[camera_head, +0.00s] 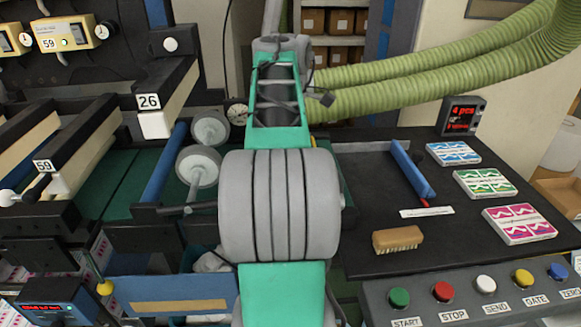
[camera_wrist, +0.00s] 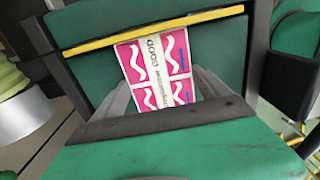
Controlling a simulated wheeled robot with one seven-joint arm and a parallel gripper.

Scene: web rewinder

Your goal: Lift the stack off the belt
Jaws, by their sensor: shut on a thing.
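The stack (camera_wrist: 152,62) shows in the wrist view as a pink and white printed pack with a pale lettered band down its middle. My gripper (camera_wrist: 160,80) has a grey finger on each side of it and is shut on it. Dark green belt surface (camera_wrist: 90,75) lies behind the stack, and a yellow strip runs along the stack's far end. I cannot tell whether the stack touches the belt or is raised. In the head view my own arm hides the gripper and the held stack; part of the green belt (camera_head: 108,183) shows at left.
A black table at right holds a blue pack (camera_head: 453,153), a green pack (camera_head: 482,183), a pink pack (camera_head: 519,224), a brush (camera_head: 397,239) and a blue-handled tool (camera_head: 413,172). A button panel (camera_head: 470,290) edges its front. Rollers (camera_head: 198,166) and dark rails stand at left.

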